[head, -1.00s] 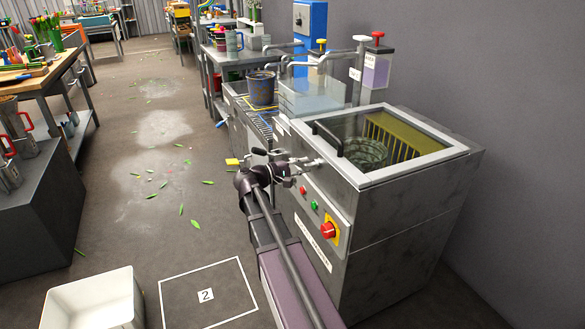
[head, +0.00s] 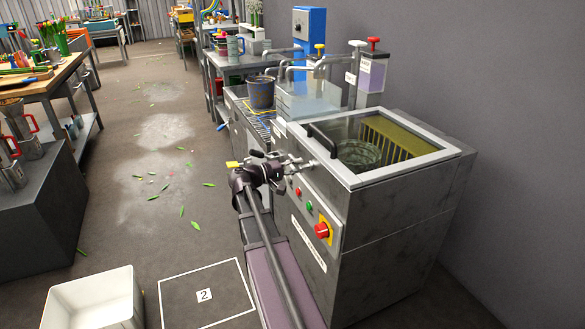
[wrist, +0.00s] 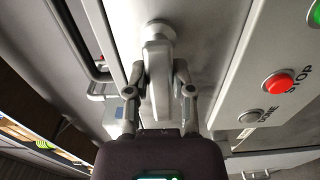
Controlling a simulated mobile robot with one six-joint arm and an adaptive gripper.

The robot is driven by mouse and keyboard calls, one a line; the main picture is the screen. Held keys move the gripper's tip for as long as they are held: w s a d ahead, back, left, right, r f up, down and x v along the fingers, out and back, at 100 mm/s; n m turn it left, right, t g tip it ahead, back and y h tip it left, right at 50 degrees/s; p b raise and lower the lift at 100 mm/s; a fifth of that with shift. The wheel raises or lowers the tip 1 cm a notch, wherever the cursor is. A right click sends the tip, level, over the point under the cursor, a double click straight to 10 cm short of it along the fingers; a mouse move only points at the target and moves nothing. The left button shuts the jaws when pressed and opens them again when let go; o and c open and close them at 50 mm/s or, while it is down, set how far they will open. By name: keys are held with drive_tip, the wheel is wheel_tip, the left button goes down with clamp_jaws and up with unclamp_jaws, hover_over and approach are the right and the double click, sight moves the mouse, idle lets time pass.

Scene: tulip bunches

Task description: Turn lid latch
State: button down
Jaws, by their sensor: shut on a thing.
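The lid (head: 408,165) is a pale-framed clear panel on top of the steel machine, and it looks shut. A dark bar handle (head: 323,138) sits at its left side. The lid latch (wrist: 158,75) is a grey lever on a round pivot, pointing down toward my gripper in the wrist view. My gripper (wrist: 159,92) is shut on it, one finger on each side. In the head view my gripper (head: 290,162) is at the machine's upper front edge. The latch is small there and partly hidden by my wrist.
The machine's front panel has a red stop button (wrist: 277,86) close to the right of my gripper and a larger red knob (head: 322,230) on yellow. A white bin (head: 92,299) is on the floor; the aisle is open.

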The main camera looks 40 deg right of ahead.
drive_tip(key=shift+w+d, duration=0.1)
drive_tip(key=shift+w, duration=0.1)
drive_tip(key=shift+c, duration=2.4)
unclamp_jaws()
drive_tip(key=shift+d, duration=0.1)
drive_tip(key=shift+v, duration=1)
drive_tip(key=v, duration=1)
drive_tip(key=shift+s, duration=0.1)
